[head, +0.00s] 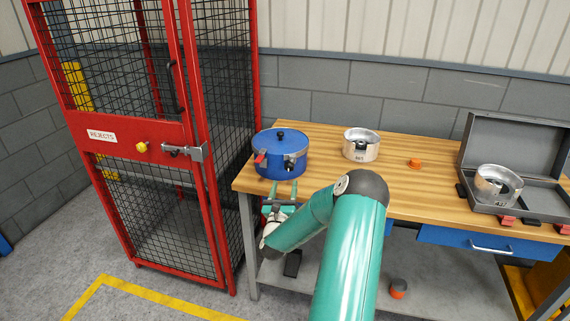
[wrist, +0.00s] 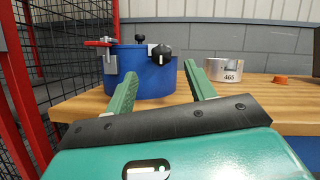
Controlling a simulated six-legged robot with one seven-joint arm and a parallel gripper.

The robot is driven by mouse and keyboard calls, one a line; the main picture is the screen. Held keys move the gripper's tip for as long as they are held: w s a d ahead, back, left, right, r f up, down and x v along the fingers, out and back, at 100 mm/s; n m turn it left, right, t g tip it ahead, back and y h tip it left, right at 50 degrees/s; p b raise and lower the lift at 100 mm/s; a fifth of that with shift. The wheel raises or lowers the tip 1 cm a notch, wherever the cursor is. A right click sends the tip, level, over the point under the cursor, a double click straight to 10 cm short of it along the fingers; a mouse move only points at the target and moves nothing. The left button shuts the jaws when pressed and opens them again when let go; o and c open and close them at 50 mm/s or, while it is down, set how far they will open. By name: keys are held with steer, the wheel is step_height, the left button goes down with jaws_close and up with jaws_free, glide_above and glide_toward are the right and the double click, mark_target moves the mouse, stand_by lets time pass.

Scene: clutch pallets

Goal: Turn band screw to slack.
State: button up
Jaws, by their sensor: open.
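A blue round pot (head: 276,158) with a lid and a black top knob stands on the left end of the wooden bench. A black knob with a white mark (wrist: 161,54), which looks like the band screw, sticks out from its front; it also shows in the head view (head: 290,163). A red lever (wrist: 98,43) sits at the pot's left on a metal latch. My gripper (head: 283,187) is open and empty at the bench's front edge. In the wrist view its two green fingers (wrist: 158,75) point at the pot, apart from the knob.
An open grey case (head: 520,145) holds another metal ring (head: 497,185). The red mesh cage (head: 181,160) stands close at the left.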

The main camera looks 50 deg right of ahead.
mark_target(289, 168)
steer(key=x, duration=1)
steer(key=shift+d, duration=0.3)
steer(key=shift+r, duration=0.1)
steer(key=c, duration=1)
